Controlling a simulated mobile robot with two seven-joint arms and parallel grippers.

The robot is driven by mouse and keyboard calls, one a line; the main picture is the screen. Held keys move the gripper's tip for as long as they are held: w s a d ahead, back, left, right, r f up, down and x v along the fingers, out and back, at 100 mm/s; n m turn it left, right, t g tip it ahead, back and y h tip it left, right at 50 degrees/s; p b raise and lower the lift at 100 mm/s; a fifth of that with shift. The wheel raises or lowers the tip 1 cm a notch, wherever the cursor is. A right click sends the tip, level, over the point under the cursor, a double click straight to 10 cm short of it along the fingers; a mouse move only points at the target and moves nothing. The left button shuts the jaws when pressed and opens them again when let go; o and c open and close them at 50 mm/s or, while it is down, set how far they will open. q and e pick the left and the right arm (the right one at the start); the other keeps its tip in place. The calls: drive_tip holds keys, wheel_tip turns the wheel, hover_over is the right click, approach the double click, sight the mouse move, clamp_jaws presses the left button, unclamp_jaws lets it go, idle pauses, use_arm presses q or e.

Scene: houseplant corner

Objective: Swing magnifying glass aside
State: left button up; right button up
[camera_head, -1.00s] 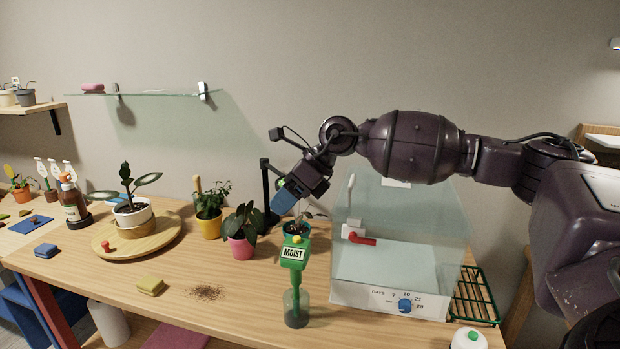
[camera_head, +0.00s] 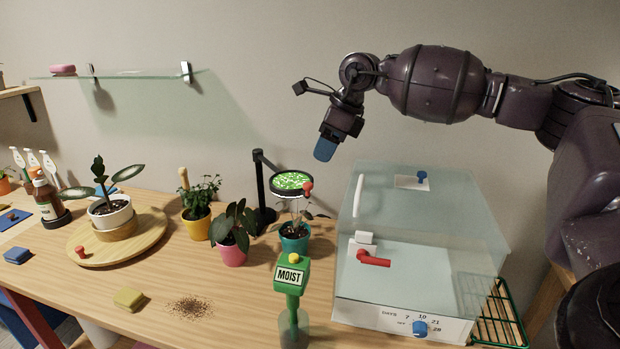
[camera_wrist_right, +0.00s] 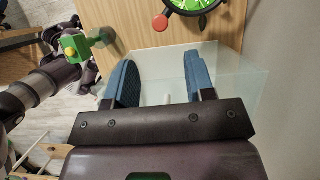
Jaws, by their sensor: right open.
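The magnifying glass (camera_head: 291,183) is a round black-rimmed lens with a red knob (camera_head: 307,188) on its right side, held on a black stand (camera_head: 262,190). It sits above a small plant in a teal pot (camera_head: 294,238), and green shows through the lens. My right gripper (camera_head: 325,149) is up and to the right of the lens, apart from it, with blue fingers pointing down. In the right wrist view the open, empty fingers (camera_wrist_right: 160,82) show, with the lens (camera_wrist_right: 192,4) and its red knob (camera_wrist_right: 160,23) beyond them at the top edge. My left gripper is out of view.
A clear propagator box (camera_head: 420,250) with a red handle stands to the right of the teal pot. A green MOIST meter (camera_head: 291,275) stands in front. Yellow (camera_head: 196,226) and pink (camera_head: 231,252) pots stand left. The front table middle holds spilled soil (camera_head: 190,307).

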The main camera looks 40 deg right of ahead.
sight(308, 183)
drive_tip(key=x, duration=0.9)
drive_tip(key=shift+f, duration=0.1)
drive_tip(key=shift+c, duration=0.3)
clamp_jaws()
